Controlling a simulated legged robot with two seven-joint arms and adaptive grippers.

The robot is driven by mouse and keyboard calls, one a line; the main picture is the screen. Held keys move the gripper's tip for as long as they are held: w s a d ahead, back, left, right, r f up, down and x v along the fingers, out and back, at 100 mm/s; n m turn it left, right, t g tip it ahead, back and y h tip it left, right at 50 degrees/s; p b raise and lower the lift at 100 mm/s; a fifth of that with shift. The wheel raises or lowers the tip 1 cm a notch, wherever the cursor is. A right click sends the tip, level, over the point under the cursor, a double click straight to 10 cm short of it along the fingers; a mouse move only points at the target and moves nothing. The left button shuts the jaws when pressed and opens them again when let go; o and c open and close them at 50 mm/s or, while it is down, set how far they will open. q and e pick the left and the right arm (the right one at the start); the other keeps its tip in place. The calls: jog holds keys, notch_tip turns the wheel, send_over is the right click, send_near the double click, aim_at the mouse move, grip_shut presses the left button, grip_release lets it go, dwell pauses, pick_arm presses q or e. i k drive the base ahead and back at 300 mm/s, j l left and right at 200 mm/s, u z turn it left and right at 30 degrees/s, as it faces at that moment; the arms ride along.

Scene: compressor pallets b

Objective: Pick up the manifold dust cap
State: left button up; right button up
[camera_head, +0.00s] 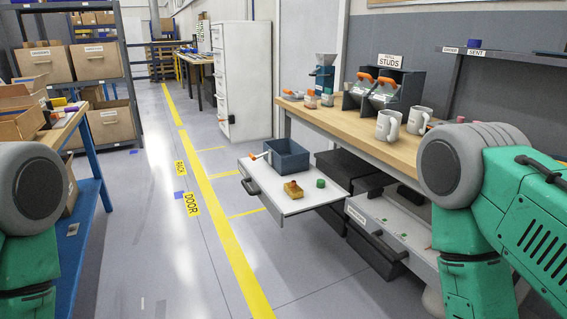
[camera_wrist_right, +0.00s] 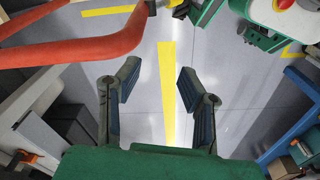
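A small green round cap (camera_head: 320,183) lies on the white pulled-out shelf (camera_head: 299,201) below the bench. It may be the manifold dust cap, but I cannot confirm this. Left of it is a yellow-brown block-like part (camera_head: 293,190), and behind it a dark blue-grey open bin (camera_head: 287,156). My right gripper (camera_wrist_right: 158,75) shows in the right wrist view with its two fingers wide apart and nothing between them, above the floor. In the head view only arm links of mine show at both sides. My left gripper is out of view.
The wooden bench (camera_head: 354,125) holds white mugs (camera_head: 388,125) and a dark studs dispenser (camera_head: 383,88). A lower open drawer (camera_head: 388,229) sits beneath. A blue-legged table (camera_head: 80,170) stands at left. The floor between is clear. An orange-red curved bar (camera_wrist_right: 80,50) crosses the wrist view.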

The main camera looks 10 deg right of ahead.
aim_at(321, 183)
jog(key=i+j+z, duration=0.15)
jog(key=i+z, duration=0.3)
jog(key=i+j+z, duration=1.15)
jog(key=j+z, duration=0.15)
jog(key=i+j+z, duration=0.2)
jog(key=j+z, duration=0.25)
jog(key=j, duration=0.25)
